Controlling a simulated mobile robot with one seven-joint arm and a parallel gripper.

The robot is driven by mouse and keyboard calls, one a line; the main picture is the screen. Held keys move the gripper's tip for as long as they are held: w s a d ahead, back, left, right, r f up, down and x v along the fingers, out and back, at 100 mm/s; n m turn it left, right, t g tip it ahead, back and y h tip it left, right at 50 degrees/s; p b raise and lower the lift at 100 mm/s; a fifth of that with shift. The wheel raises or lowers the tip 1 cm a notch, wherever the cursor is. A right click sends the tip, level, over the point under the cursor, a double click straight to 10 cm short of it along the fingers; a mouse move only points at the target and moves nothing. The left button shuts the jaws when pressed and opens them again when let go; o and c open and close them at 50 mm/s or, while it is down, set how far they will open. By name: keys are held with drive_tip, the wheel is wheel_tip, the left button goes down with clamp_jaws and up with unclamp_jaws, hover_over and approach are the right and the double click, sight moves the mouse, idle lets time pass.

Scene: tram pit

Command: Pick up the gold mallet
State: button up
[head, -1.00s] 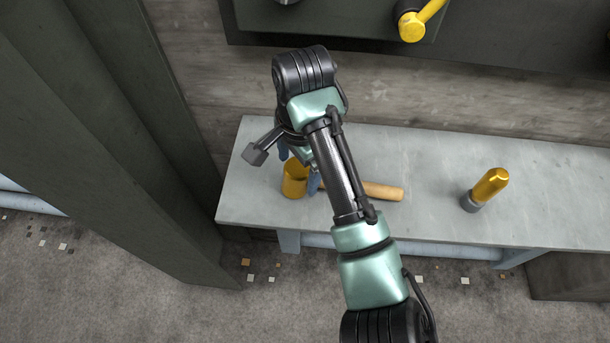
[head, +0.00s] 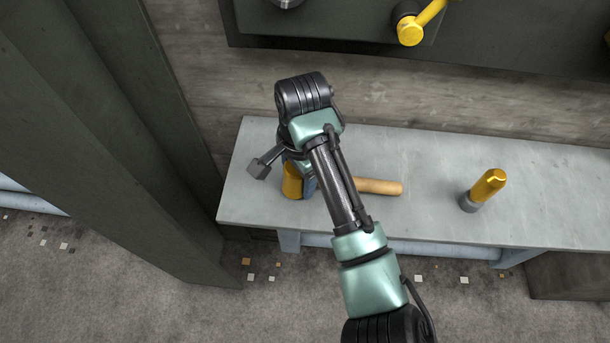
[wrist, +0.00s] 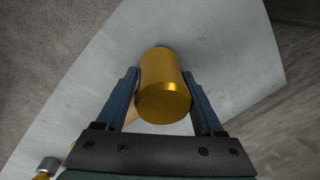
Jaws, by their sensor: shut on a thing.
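The gold mallet has a gold cylindrical head (head: 291,181) and a tan wooden handle (head: 380,187). It lies at the left part of the grey bench, and my arm hides its middle in the head view. In the wrist view the mallet head (wrist: 164,92) sits between the two blue fingers of my gripper (wrist: 164,90), and part of the handle shows below it. My gripper is shut on the mallet head, a finger against each side. I cannot tell whether the mallet is clear of the bench.
The grey bench (head: 440,165) is clear around the mallet. A yellow lever (head: 412,30) is on the dark wall panel above. A dark green column (head: 120,130) rises left of the bench.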

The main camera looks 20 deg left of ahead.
clamp_jaws()
drive_tip(key=shift+r, duration=0.1)
